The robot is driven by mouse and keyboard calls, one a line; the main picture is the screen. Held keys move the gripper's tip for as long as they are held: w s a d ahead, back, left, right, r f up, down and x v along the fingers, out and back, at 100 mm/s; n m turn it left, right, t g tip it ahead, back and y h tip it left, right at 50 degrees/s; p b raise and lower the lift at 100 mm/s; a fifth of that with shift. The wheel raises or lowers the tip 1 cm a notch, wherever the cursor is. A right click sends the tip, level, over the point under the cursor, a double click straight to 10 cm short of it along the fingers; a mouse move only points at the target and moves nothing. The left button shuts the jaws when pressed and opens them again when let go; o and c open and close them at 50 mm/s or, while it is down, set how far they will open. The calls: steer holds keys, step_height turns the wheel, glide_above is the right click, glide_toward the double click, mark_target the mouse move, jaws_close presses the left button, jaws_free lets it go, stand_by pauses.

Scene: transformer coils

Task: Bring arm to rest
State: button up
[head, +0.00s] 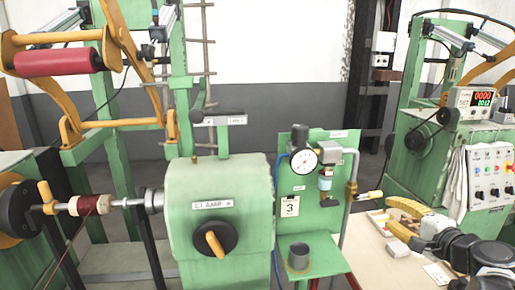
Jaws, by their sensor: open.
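My gripper (390,213) shows at the lower right, with yellow curved fingers spread apart. My dark arm reaches in from the lower right corner. A small pale block (397,249) lies just below the fingers in the picture, apart from them as far as I can see.
A green winding machine (218,245) with a dark red coil (88,205) fills the left and middle. A green panel holds a gauge (303,158) and a grey cup (299,256) on its shelf. A second green machine (425,170) with a control box (489,172) stands behind my arm.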

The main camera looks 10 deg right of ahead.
steer(key=s+a+f+n+g+y, duration=0.1)
steer(key=s+a+n+g, duration=0.15)
steer(key=a, duration=0.35)
steer(key=s+a+f+n+g, duration=0.1)
steer(key=a+f+n, duration=0.15)
steer(key=a, duration=0.25)
steer(key=s+a+n+g+y, duration=0.1)
steer(key=a+n+g, duration=0.15)
steer(key=a, duration=0.35)
steer(key=s+a+f+n+g+h, duration=0.1)
steer(key=s+a+n, duration=0.1)
steer(key=s+n, duration=0.2)
steer(key=s+a+f+n+g+h, duration=0.1)
steer(key=s+a+f+n+h, duration=0.1)
steer(key=s+n, duration=0.3)
steer(key=shift+s+a+f, duration=0.25)
steer(key=shift+s+a, duration=0.6)
steer(key=shift+s, duration=0.4)
